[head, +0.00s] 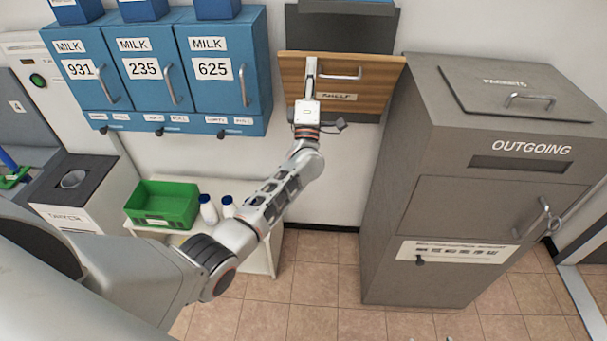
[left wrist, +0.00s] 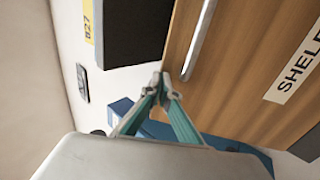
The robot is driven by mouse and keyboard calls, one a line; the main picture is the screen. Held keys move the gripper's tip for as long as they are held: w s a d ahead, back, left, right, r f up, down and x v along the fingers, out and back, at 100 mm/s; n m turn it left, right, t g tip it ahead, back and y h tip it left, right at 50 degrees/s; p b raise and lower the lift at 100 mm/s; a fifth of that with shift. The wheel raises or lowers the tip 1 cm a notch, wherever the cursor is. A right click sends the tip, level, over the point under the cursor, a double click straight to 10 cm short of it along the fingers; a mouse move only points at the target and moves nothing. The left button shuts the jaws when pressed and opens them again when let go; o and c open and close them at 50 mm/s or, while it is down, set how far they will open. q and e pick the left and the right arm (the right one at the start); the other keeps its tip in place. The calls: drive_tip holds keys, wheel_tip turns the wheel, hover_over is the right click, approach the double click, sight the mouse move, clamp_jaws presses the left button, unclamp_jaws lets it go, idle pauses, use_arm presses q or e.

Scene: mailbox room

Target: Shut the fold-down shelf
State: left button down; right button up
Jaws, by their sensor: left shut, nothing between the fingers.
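The fold-down shelf (head: 378,76) is a wooden panel with a metal bar handle (head: 340,76) and a label reading SHELF, in the upper middle of the head view. It stands steeply up in front of a dark wall plate, its top edge seeming to lean out. My left gripper (head: 311,64) is shut and empty, at the panel's front left of the handle. In the left wrist view its fingertips (left wrist: 163,82) are together near the panel (left wrist: 234,75) and the handle (left wrist: 199,40). Whether they touch the wood is unclear. My right gripper is out of view.
Blue milk boxes (head: 155,72) hang left of the shelf. A grey outgoing mailbox (head: 480,185) stands close on the right. Below left, a low white table holds a green crate (head: 163,204) and white bottles (head: 208,209). The tiled floor below the shelf is clear.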

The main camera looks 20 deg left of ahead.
sight(312, 53)
use_arm(q)
drive_tip(key=x, duration=0.7)
drive_tip(key=shift+w+a+f+b, duration=0.1)
drive_tip(key=shift+w+f+b, duration=0.15)
drive_tip(key=shift+f+b, duration=0.05)
drive_tip(key=w+g, duration=0.1)
drive_tip(key=w, duration=0.1)
drive_tip(key=w+a+r+p, duration=0.1)
drive_tip(key=w, duration=0.1)
drive_tip(key=w+r+g, duration=0.1)
drive_tip(key=w, duration=0.1)
drive_tip(key=shift+w+a+g+h, duration=0.1)
drive_tip(key=shift+a+g+h, duration=0.2)
drive_tip(key=shift+a+h, duration=0.1)
drive_tip(key=shift+a+r, duration=0.1)
drive_tip(key=shift+r, duration=0.1)
